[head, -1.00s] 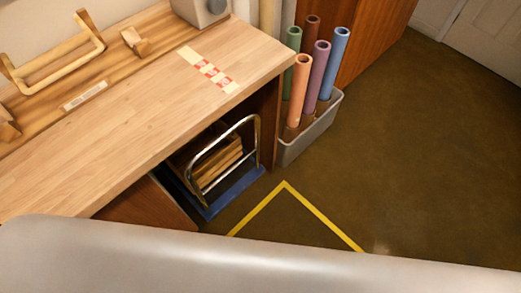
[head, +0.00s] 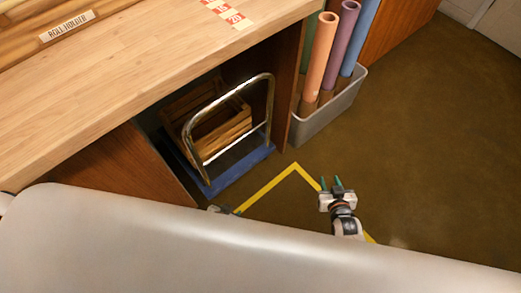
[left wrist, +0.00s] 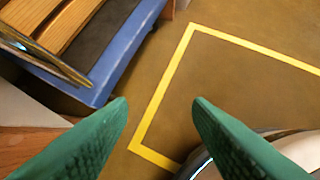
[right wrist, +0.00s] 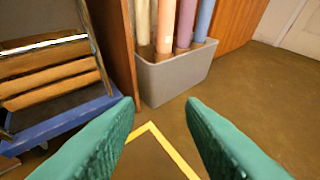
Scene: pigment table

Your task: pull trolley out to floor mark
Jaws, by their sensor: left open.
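The trolley has a blue deck (head: 225,171) and a bent chrome handle (head: 229,107). It stands under the bench and carries a slatted wooden crate (head: 212,125). The yellow floor mark (head: 268,188) lies in front of it, partly hidden by my own body. My right gripper (head: 331,184) is open and empty over the mark's right side, apart from the trolley. My left gripper is mostly hidden in the head view. In the left wrist view its green fingers (left wrist: 160,105) are spread and empty, with the blue deck (left wrist: 125,50) and yellow mark (left wrist: 165,85) beyond.
A grey bin (head: 330,115) with several coloured rolls stands right of the bench opening, also in the right wrist view (right wrist: 175,78). The wooden bench top (head: 150,75) overhangs the trolley. Side panels flank the opening. Brown floor (head: 430,150) is clear to the right.

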